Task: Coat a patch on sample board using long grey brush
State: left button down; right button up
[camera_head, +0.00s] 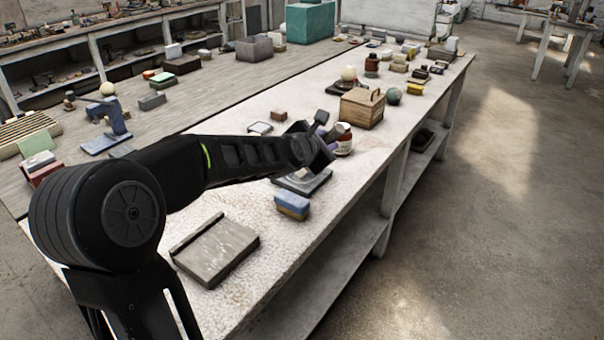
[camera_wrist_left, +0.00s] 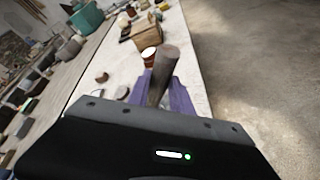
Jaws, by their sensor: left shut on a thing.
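My left gripper (camera_head: 327,142) reaches over the light worktop and is shut on the grey brush (camera_head: 337,131). In the left wrist view the brush (camera_wrist_left: 164,72) stands tilted between the purple fingers, its thick grey end pointing away. A flat grey board with a raised strip along one edge (camera_head: 222,250), perhaps the sample board, lies near the front of the worktop. My right gripper is not in view.
A blue and tan sponge-like block (camera_head: 292,206) and a dark flat tray (camera_head: 308,184) lie below the gripper. A wooden box (camera_head: 362,108) stands beyond the jar, with a green ball (camera_head: 393,96) beside it. The worktop around the grey board is mostly clear.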

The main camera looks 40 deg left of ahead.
pick_arm(q)
jog(key=shift+d+r+p, duration=0.8)
jog(key=shift+d+p, duration=0.2)
jog(key=shift+p, duration=0.55)
jog(key=shift+d+f, duration=0.1)
jog(key=shift+f, duration=0.1)
jog(key=shift+f+b, duration=0.55)
jog(key=shift+b, duration=0.35)
jog(key=shift+d+p, duration=0.35)
jog(key=shift+d, duration=0.2)
jog(key=shift+d, duration=0.1)
